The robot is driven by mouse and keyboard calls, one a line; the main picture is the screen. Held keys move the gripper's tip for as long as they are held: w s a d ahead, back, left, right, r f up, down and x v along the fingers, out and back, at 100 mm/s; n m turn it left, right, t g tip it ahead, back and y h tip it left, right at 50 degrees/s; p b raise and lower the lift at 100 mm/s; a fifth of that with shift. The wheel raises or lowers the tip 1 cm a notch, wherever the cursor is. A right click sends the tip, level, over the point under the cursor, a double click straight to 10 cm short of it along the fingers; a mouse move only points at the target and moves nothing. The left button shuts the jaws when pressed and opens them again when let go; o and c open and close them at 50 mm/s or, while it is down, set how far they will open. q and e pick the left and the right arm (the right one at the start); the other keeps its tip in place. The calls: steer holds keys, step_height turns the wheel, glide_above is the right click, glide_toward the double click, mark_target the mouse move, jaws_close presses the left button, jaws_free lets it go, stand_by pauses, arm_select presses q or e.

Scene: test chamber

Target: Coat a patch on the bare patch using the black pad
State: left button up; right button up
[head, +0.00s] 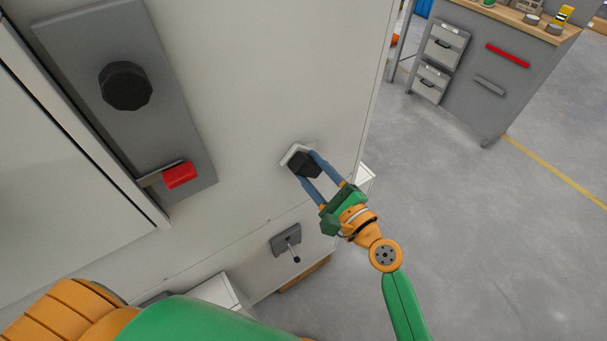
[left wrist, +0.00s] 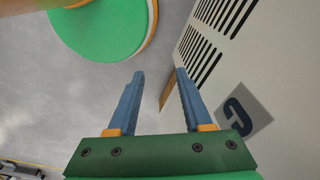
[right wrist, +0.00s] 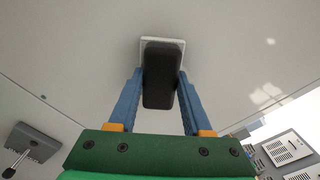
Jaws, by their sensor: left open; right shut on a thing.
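My right gripper (head: 308,167) is shut on the black pad (head: 302,161) in the head view. The pad also shows between the two blue fingers in the right wrist view (right wrist: 162,78). A pale square that looks like the bare patch (head: 291,152) is on the off-white wall panel, directly behind the pad. Only its edges show; its upper edge is clearest in the right wrist view (right wrist: 162,39). I cannot tell whether the pad touches it. My left gripper (left wrist: 156,98) is open and empty in the left wrist view, beside a vented panel.
A grey plate with a black knob (head: 126,86) and a red-handled latch (head: 180,175) is on the panel at left. A small grey lever fixture (head: 286,239) sits below the patch. A grey workbench (head: 500,75) stands back right. Open floor (head: 480,230) lies at right.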

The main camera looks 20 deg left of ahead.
steer(key=shift+w+d+b, duration=0.65)
steer(key=shift+w+d, duration=0.35)
steer(key=shift+w, duration=0.3)
steer(key=shift+w+d+b, duration=0.5)
steer(key=shift+w, duration=0.15)
steer(key=shift+w+d, duration=0.2)
steer(key=shift+w, duration=0.05)
steer(key=shift+d+r, duration=0.1)
steer(key=shift+d, duration=0.05)
steer(key=shift+s+a+p, duration=0.15)
steer(key=shift+a+p, duration=0.1)
steer(key=shift+p, duration=0.05)
steer(key=shift+s+a+p, duration=0.5)
steer(key=shift+s+a, duration=0.2)
steer(key=shift+s, duration=0.2)
steer(key=shift+s+a+p, duration=0.45)
steer(key=shift+s+a, duration=0.25)
steer(key=shift+s, duration=0.15)
steer(key=shift+s+a+p, duration=0.5)
steer(key=shift+s+a, duration=0.55)
steer(key=shift+s, duration=0.3)
steer(key=shift+s+a, duration=0.15)
steer(key=shift+s, duration=0.05)
